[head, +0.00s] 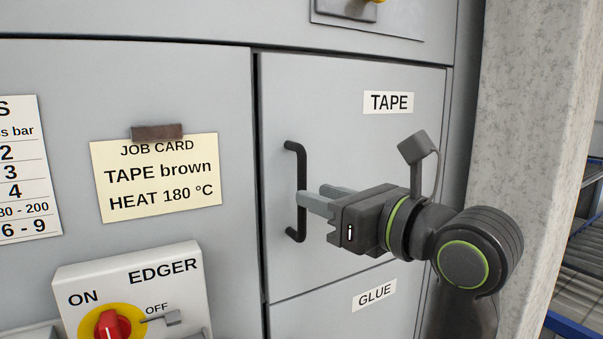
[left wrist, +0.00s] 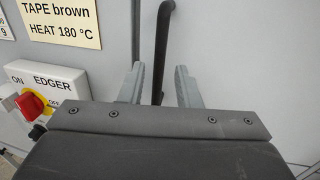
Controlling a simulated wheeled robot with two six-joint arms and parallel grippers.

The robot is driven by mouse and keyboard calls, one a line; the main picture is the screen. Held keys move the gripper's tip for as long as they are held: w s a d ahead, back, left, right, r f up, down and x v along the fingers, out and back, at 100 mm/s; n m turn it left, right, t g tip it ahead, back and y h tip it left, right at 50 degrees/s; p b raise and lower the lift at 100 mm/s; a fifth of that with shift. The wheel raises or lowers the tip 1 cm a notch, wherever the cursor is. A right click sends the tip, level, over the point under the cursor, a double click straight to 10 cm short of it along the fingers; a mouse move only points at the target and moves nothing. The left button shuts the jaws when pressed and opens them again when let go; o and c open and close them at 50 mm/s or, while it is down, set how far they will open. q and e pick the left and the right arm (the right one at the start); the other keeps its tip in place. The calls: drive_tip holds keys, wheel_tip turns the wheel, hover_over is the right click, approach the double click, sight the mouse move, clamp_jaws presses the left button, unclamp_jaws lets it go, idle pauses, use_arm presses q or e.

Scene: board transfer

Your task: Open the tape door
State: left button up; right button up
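The tape door (head: 350,130) is a grey panel labelled TAPE, and it is closed flush in the cabinet front. Its black vertical bar handle (head: 300,165) is near the left edge of the door. My left gripper (head: 312,196) is at the handle's middle height, with its fingertips at the bar. In the left wrist view the handle (left wrist: 163,45) runs between the two spread fingers, with gaps showing on both sides. The gripper is open around the bar and not closed on it. My right gripper is in neither view.
A GLUE label (head: 374,294) marks the panel below. Left of the door are a job card (head: 157,185) and an EDGER switch box (head: 185,265) with a red knob. A concrete pillar (head: 530,120) stands close on the right.

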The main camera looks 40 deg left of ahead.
sight(303, 232)
use_arm(q)
drive_tip(key=shift+w+a+p, duration=0.2)
drive_tip(key=shift+a+p, duration=0.7)
drive_tip(key=shift+a, duration=1.45)
drive_tip(key=shift+d, duration=0.1)
drive_tip(key=shift+c, duration=0.4)
clamp_jaws()
